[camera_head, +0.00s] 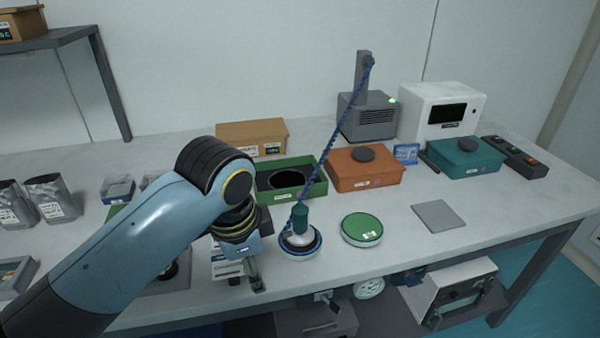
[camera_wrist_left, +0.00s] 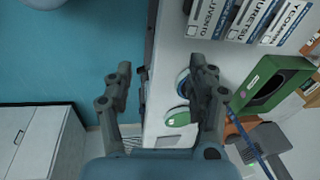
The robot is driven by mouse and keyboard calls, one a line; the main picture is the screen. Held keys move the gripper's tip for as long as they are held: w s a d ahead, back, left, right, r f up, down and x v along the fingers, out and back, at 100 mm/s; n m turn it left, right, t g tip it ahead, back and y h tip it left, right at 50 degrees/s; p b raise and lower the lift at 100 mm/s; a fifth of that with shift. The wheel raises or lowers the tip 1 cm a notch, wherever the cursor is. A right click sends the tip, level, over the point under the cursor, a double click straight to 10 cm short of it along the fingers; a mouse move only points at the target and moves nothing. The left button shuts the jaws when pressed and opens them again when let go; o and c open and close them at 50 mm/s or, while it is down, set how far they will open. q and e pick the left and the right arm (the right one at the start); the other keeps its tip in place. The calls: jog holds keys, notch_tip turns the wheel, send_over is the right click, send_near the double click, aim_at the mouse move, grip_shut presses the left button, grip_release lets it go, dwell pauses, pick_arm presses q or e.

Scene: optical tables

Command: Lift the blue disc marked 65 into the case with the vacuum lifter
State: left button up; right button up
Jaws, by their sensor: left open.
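A blue-rimmed disc (camera_head: 316,248) lies near the table's front edge; I cannot read its mark. The vacuum lifter's green handle (camera_head: 300,213) stands on it, with a blue coiled hose (camera_head: 335,137) rising to a post on a grey unit (camera_head: 370,118). The disc's edge also shows in the left wrist view (camera_wrist_left: 181,84). An open green case (camera_head: 314,186) with a round dark recess stands behind; it also shows in the wrist view (camera_wrist_left: 297,66). My left gripper (camera_head: 250,279) is open and empty, left of the disc, fingers apart in the wrist view (camera_wrist_left: 160,66). My right gripper is out of view.
A green disc (camera_head: 362,227) and a grey plate (camera_head: 438,216) lie to the right. An orange case (camera_head: 365,177) and a teal case (camera_head: 465,161) stand closed behind. The front table edge is close.

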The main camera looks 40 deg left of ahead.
aim_at(300, 223)
pick_arm(q)
jog(key=w+r+m, duration=0.1)
jog(key=w+m, duration=0.2)
jog(key=w, duration=0.2)
jog(key=w+a+r+m+g, duration=0.1)
jog(key=w+r+m, duration=0.1)
jog(key=w+m, duration=0.2)
jog(key=w+a+r+m+g, duration=0.1)
jog(key=w+r+m, duration=0.1)
jog(key=w, duration=0.5)
jog(key=shift+w+r+m+h, duration=0.15)
jog(key=shift+m+h, duration=0.25)
jog(key=shift+m, duration=0.3)
notch_tip(300, 223, down, 11)
jog(key=shift+r, duration=0.2)
jog(key=shift+c, duration=0.3)
